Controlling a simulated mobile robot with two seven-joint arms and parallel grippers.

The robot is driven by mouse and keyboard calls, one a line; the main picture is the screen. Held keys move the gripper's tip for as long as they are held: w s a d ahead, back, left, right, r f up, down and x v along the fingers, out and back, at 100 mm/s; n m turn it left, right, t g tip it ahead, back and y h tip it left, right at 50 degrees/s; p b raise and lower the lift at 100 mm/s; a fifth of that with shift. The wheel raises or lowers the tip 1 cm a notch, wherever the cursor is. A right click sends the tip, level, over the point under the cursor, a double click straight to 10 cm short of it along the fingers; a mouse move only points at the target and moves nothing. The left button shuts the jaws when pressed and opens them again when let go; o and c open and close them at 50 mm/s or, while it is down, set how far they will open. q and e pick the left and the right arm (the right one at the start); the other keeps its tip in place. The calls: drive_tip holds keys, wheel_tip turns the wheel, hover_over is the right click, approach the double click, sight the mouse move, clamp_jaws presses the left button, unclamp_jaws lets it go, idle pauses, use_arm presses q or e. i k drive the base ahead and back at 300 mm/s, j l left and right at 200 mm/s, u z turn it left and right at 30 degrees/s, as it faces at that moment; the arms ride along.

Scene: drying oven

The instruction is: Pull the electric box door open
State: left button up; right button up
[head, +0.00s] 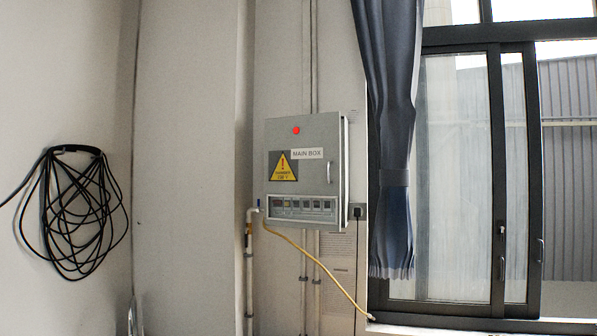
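The grey electric box (346,190) is mounted on the wall near the middle of the head view. Its door (300,175) faces me and looks shut, though a small gap at its edge would be hard to tell. The door has a vertical metal handle (329,172) near its right edge, a red light or button at the top, a "MAIN BOX" label and a yellow warning triangle. A panel with several small switches or displays runs along the bottom. Neither of my grippers shows in the head view, and nothing touches the handle.
A dark curtain (388,130) hangs right of the box, beside a dark-framed window (497,180). A yellow cable (315,262) runs from the box down to the right. Pipes (249,280) run below it. A coiled black cable (75,210) hangs on the left wall. The space before the door looks clear.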

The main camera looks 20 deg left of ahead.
sight(302, 154)
drive_tip(key=i+u, duration=0.1)
drive_tip(key=u, duration=0.6)
drive_tip(key=i+l+u, duration=0.2)
drive_tip(key=i+u, duration=0.3)
drive_tip(key=i+l+u, duration=0.3)
drive_tip(key=u, duration=0.15)
drive_tip(key=l, duration=0.1)
